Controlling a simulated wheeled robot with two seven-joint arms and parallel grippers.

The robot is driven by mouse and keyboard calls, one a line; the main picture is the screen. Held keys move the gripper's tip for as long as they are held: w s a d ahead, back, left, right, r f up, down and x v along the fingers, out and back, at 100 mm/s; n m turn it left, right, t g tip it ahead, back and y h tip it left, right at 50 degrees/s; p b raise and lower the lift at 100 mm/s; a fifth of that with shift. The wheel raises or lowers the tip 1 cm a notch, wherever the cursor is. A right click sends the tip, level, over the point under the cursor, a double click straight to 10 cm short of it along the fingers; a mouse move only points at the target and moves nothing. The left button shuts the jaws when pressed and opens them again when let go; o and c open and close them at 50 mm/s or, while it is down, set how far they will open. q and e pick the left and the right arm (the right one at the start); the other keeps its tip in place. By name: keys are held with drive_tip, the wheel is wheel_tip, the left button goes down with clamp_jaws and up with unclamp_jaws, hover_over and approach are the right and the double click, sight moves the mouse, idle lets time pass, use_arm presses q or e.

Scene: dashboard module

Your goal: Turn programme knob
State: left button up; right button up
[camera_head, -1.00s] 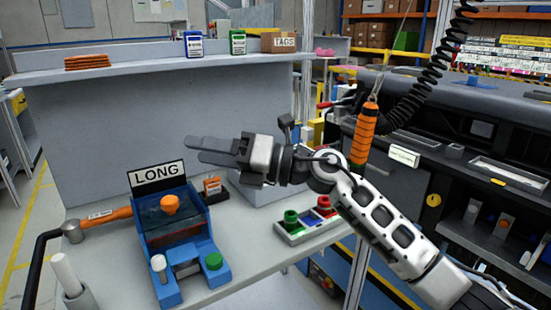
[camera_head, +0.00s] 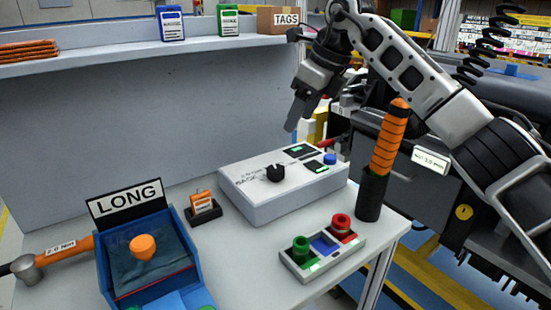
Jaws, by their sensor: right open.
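The programme knob (camera_head: 275,173) is a black knob on the sloping top of a white box (camera_head: 262,207) on the bench. Faint printed markings lie to its left; small dark displays and a blue button (camera_head: 330,158) are to its right. My right gripper (camera_head: 293,118) is above and behind the box, up and to the right of the knob, fingers pointing down. It is open, empty and apart from the knob; the gap between its fingers is hard to see from this angle. My left gripper is not in view.
A tray with green and red knobs (camera_head: 322,250) stands in front of the box. An orange-handled tool (camera_head: 386,150) stands upright in a black holder (camera_head: 371,193) at right. A blue bin labelled LONG (camera_head: 150,260) and a small orange-and-black stand (camera_head: 202,208) are left.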

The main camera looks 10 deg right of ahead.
sight(276, 168)
drive_tip(key=x, duration=1.4)
drive_tip(key=shift+s+a+p, duration=0.15)
drive_tip(key=shift+p, duration=0.2)
drive_tip(key=shift+r, duration=0.1)
drive_tip(key=c, duration=1)
